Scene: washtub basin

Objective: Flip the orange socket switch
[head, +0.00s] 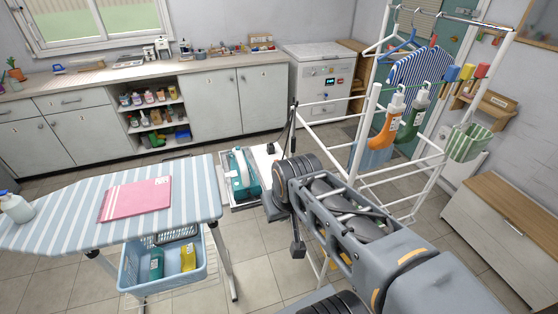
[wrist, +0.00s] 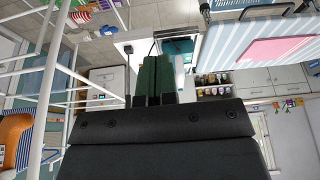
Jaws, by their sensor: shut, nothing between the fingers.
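I cannot make out an orange switch in either view. A white panel (head: 266,158) with a small dark fitting stands beside the teal iron (head: 242,174), at the right end of the ironing board. In the wrist view the white panel (wrist: 136,42) shows beyond the fingers, with a black plug-like piece on it. The teal iron (wrist: 178,48) is right of it there. My gripper (wrist: 153,72) is shut and empty, its dark fingers side by side and pointing toward the panel and iron. In the head view my arm hides most of the gripper.
The striped ironing board (head: 70,222) holds a folded pink cloth (head: 136,199) and a white bottle (head: 15,207). A blue basket (head: 135,279) with bottles sits below. Open tiled floor lies beyond the board.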

